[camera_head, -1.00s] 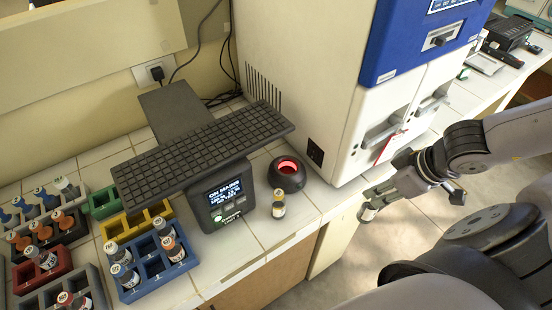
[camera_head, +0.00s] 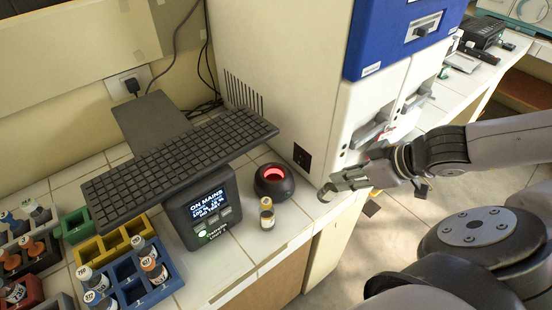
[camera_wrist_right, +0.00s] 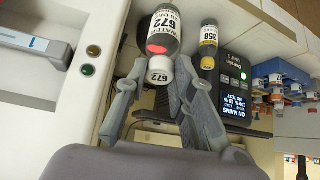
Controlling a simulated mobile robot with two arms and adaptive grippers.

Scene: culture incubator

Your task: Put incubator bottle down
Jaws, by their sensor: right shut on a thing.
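My right gripper (camera_head: 345,182) is shut on a bottle. In the wrist view the bottle (camera_wrist_right: 165,30), with a white cap and a label reading "WATER" and "672", shows at the fingertips of the right gripper (camera_wrist_right: 158,88). In the head view only a small end of this bottle (camera_head: 326,192) shows past the fingers, near the counter's front edge; I cannot tell whether it touches the counter. My left gripper is out of view.
A yellow-capped bottle (camera_head: 267,214), labelled 358, stands by a round black device (camera_head: 274,181) with a red-glowing opening. The white incubator (camera_head: 300,90) stands behind.

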